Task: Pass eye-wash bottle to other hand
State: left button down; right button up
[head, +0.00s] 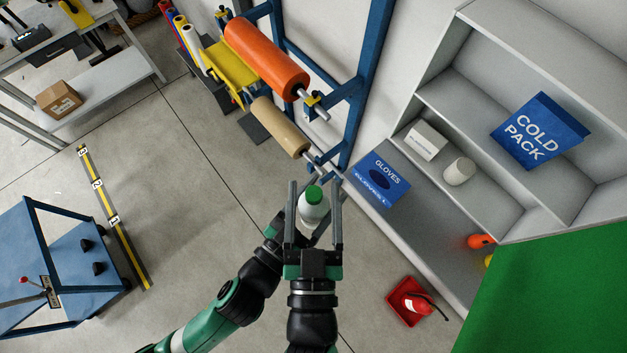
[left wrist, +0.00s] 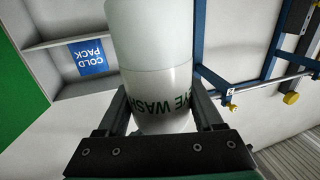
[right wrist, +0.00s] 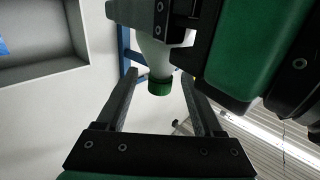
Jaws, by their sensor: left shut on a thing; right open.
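The eye-wash bottle (head: 311,212) is white with a green cap. My left gripper (left wrist: 160,100) is shut on the bottle's body, and part of its green "EYE WASH" lettering shows in the left wrist view. My right gripper (head: 314,184) is open, with one finger on each side of the bottle in the head view. In the right wrist view the green cap (right wrist: 160,86) lies between the open fingers, with visible gaps to both. My left gripper also shows there above the cap, partly covering the bottle.
A grey shelf unit (head: 430,88) stands at the right with a blue cold pack (head: 540,130), a gloves box (head: 378,182) and a white jar (head: 459,171). A blue rack with an orange roll (head: 266,60) stands beyond the grippers. A red tray (head: 402,311) is at lower right.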

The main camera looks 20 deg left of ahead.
jog(key=shift+x, duration=1.8)
grip_shut()
pick_arm(q)
grip_release()
pick_arm(e)
jog(key=shift+r, duration=0.1)
